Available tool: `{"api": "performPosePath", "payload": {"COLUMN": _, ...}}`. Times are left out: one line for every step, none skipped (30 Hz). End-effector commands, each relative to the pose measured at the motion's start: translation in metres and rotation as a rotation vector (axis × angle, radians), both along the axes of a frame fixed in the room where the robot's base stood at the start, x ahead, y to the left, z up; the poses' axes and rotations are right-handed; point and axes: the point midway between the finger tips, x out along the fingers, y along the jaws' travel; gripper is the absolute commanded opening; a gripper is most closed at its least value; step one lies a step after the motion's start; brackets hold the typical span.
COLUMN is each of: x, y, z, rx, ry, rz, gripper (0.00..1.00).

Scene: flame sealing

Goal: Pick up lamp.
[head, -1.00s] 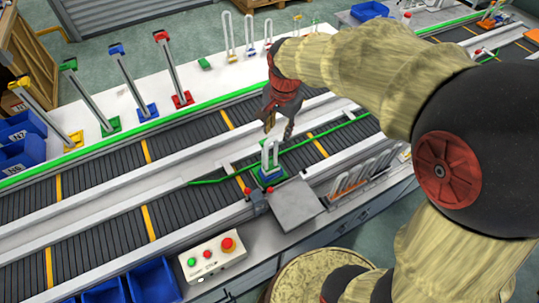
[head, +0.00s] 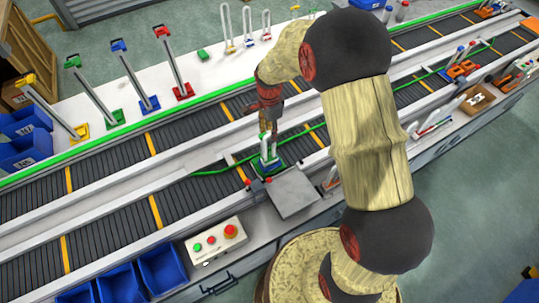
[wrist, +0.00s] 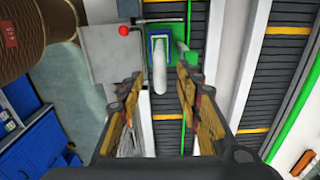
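The lamp (head: 264,147) is a white U-shaped tube standing upright in a blue and green base (head: 267,165) on the near conveyor station. My gripper (head: 270,118) is over the lamp, pointing down, and partly hides its top in the head view. In the wrist view my gripper (wrist: 160,82) is open, with one yellow-padded finger on each side of the white lamp tube (wrist: 160,77). Gaps show between the tube and both fingers. The blue and green base (wrist: 160,44) shows beyond the fingertips.
A grey metal plate (head: 293,193) lies right beside the station, with small red knobs near it. A control box (head: 217,240) with buttons stands in front. Coloured upright stands line the back table. White rails run along the conveyors. Blue bins (head: 160,265) sit at the front left.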

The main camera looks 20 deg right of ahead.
Motion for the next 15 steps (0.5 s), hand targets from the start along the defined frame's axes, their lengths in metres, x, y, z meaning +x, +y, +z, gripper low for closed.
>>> {"api": "performPosePath", "payload": {"x": -0.001, "y": 0.0, "z": -0.007, "rx": 0.0, "ry": 0.003, "rz": 0.0, "gripper": 0.35}}
{"api": "performPosePath", "payload": {"x": -0.001, "y": 0.0, "z": -0.01, "rx": 0.0, "ry": 0.003, "rz": 0.0, "gripper": 0.35}}
{"api": "performPosePath", "payload": {"x": 0.0, "y": 0.0, "z": -0.014, "rx": 0.0, "ry": 0.001, "rz": 0.0, "gripper": 0.35}}
{"api": "performPosePath", "payload": {"x": 0.0, "y": 0.0, "z": -0.016, "rx": 0.0, "ry": 0.0, "rz": 0.0, "gripper": 0.35}}
{"api": "performPosePath", "payload": {"x": 0.0, "y": 0.0, "z": -0.017, "rx": 0.0, "ry": 0.0, "rz": 0.0, "gripper": 0.35}}
{"api": "performPosePath", "payload": {"x": 0.0, "y": 0.0, "z": -0.019, "rx": 0.0, "ry": -0.001, "rz": 0.0, "gripper": 0.35}}
{"api": "performPosePath", "payload": {"x": 0.0, "y": 0.0, "z": -0.019, "rx": 0.0, "ry": -0.001, "rz": 0.0, "gripper": 0.35}}
{"api": "performPosePath", "payload": {"x": 0.0, "y": 0.0, "z": -0.019, "rx": 0.0, "ry": -0.001, "rz": 0.0, "gripper": 0.35}}
{"api": "performPosePath", "payload": {"x": 0.0, "y": 0.0, "z": -0.02, "rx": 0.0, "ry": -0.001, "rz": 0.0, "gripper": 0.35}}
{"api": "performPosePath", "payload": {"x": 0.0, "y": 0.0, "z": -0.02, "rx": 0.0, "ry": -0.001, "rz": 0.0, "gripper": 0.35}}
{"api": "performPosePath", "payload": {"x": 0.0, "y": 0.0, "z": -0.02, "rx": 0.0, "ry": -0.001, "rz": 0.0, "gripper": 0.35}}
{"api": "performPosePath", "payload": {"x": 0.0, "y": 0.0, "z": -0.02, "rx": 0.0, "ry": -0.001, "rz": 0.0, "gripper": 0.35}}
{"api": "performPosePath", "payload": {"x": 0.0, "y": 0.0, "z": -0.02, "rx": 0.0, "ry": -0.001, "rz": 0.001, "gripper": 0.34}}
{"api": "performPosePath", "payload": {"x": 0.0, "y": 0.0, "z": -0.019, "rx": 0.0, "ry": -0.001, "rz": 0.0, "gripper": 0.33}}
{"api": "performPosePath", "payload": {"x": 0.0, "y": 0.0, "z": -0.019, "rx": 0.0, "ry": -0.001, "rz": 0.001, "gripper": 0.3}}
